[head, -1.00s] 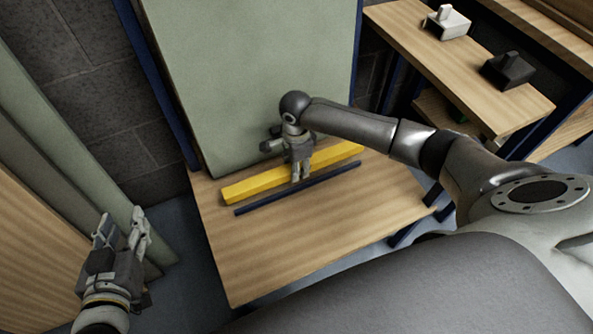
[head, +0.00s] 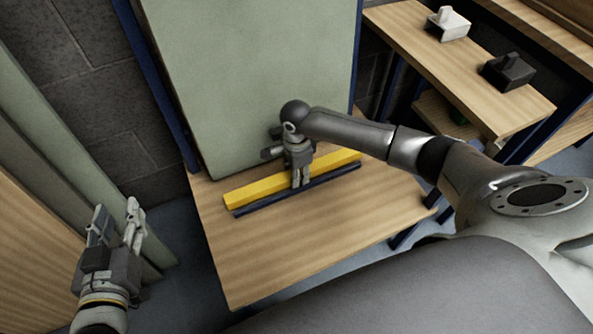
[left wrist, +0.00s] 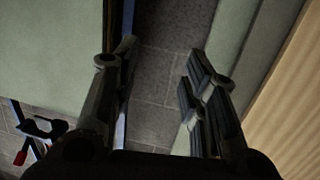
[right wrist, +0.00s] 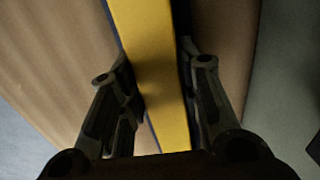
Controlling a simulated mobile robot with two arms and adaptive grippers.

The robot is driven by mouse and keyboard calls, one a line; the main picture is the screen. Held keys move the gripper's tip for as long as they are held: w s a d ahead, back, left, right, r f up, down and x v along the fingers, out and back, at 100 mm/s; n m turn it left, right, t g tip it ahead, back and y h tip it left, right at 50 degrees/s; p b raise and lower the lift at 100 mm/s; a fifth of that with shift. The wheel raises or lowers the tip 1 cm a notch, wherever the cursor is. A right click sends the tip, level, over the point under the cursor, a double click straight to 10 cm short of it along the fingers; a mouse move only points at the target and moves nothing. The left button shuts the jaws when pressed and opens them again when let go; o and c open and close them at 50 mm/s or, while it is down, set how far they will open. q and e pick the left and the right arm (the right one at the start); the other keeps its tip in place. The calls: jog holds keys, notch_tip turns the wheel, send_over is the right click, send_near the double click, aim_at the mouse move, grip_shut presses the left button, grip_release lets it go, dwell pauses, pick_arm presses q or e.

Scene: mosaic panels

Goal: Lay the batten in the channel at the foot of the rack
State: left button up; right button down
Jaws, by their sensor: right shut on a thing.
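The batten (head: 260,188) is a long yellow bar lying level across the wooden bench top, in front of the rack's large green panel (head: 250,80). A dark blue strip (head: 330,177) runs along the batten's front side at the foot of the rack. In the head view no clear gap shows between them. In the right wrist view the batten (right wrist: 155,60) has dark blue edges on both sides; whether it is fully seated is unclear. My right gripper (head: 301,184) is shut on the batten near its middle. My left gripper (head: 117,206) is open and empty, off the bench's left side.
The wooden bench top (head: 270,250) is clear in front of the strip. Green panels (head: 60,170) lean at the left, near my left gripper. A shelf (head: 440,70) at the back right carries a white block (head: 448,25) and a black block (head: 508,70).

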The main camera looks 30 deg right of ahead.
jog(key=shift+f, duration=0.35)
jog(key=c, duration=1.1)
grip_release()
jog(key=shift+s+f, duration=0.1)
pick_arm(q)
jog(key=shift+s+a+f+g, duration=0.15)
jog(key=shift+s+f+g, duration=0.15)
jog(key=shift+f, duration=0.2)
jog(key=shift+s+a+f+g, duration=0.1)
jog(key=shift+s+f+g, duration=0.15)
jog(key=shift+f, duration=0.25)
pick_arm(e)
jog(key=shift+o, duration=0.2)
